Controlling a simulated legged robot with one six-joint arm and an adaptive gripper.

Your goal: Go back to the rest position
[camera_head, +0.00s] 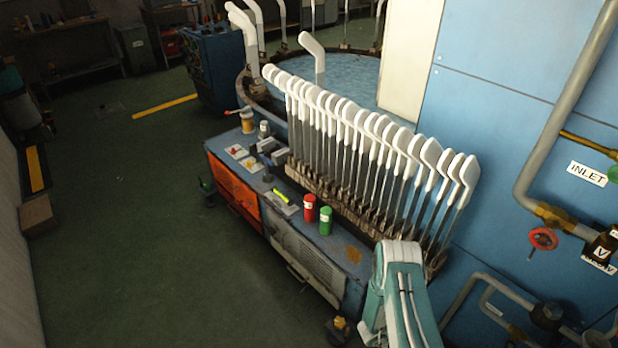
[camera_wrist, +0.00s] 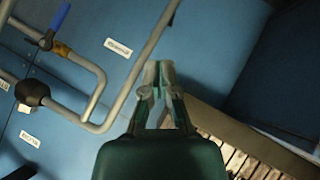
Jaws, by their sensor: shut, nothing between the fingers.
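My gripper (camera_wrist: 159,66) shows in the wrist view, with its two fingers together and nothing between them. It is in front of blue wall panels (camera_wrist: 222,45) and touches nothing that I can see. In the head view my teal and white arm is at the lower right, beside the near end of the row of sock boards (camera_head: 345,118). The gripper's fingers cannot be made out in the head view. The sock boards stand upright in a long rack, with white tops and metal lower parts.
A blue bench (camera_head: 340,248) holds red and green cans (camera_head: 310,208) beside the rack. Pipes with a red valve wheel (camera_head: 543,239) run along the blue wall at right. A round water basin (camera_head: 345,75) lies behind. The green floor (camera_head: 130,240) at left is mostly clear.

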